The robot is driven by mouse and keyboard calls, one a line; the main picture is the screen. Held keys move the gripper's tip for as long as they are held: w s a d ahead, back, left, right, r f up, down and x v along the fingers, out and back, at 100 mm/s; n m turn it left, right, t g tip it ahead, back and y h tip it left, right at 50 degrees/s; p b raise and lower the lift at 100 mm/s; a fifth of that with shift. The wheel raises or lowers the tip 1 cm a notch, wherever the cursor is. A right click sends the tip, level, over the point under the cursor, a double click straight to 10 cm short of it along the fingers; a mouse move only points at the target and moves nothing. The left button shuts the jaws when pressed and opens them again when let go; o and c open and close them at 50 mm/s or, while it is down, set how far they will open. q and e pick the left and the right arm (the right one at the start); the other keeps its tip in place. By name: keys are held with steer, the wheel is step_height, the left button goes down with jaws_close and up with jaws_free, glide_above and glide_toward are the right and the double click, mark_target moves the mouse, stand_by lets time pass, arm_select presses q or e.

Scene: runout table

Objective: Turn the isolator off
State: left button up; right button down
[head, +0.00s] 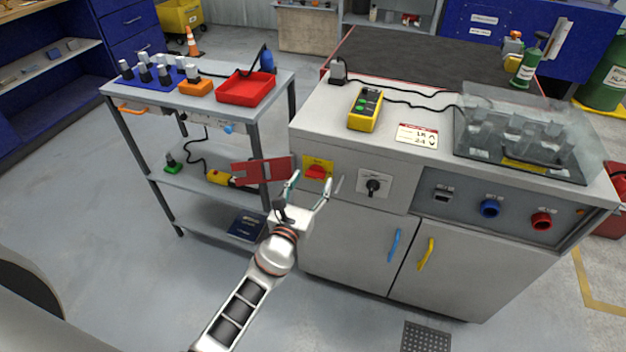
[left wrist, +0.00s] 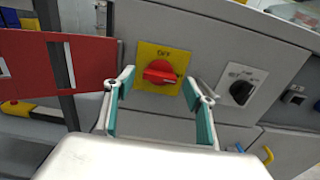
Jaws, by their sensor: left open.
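The isolator is a red rotary knob (head: 316,172) on a yellow plate on the grey cabinet's front; it also shows in the left wrist view (left wrist: 160,73). Its handle lies roughly level there, below dark lettering that seems to read OFF. My left gripper (head: 314,184) is open and empty in front of the knob. In the left wrist view its fingers (left wrist: 159,88) stand on either side of the knob, apparently short of it. A red slotted plate (head: 262,171) sticks out to the left of the isolator. My right gripper is out of view.
A black selector switch (head: 374,186) sits right of the isolator on the same front. Blue (head: 394,245) and yellow (head: 426,254) door handles are below. A grey trolley (head: 190,180) stands close on the left. Floor in front is mostly clear, with a dark grate (head: 426,337).

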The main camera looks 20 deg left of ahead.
arm_select(q)
steer(key=shift+w, duration=0.8)
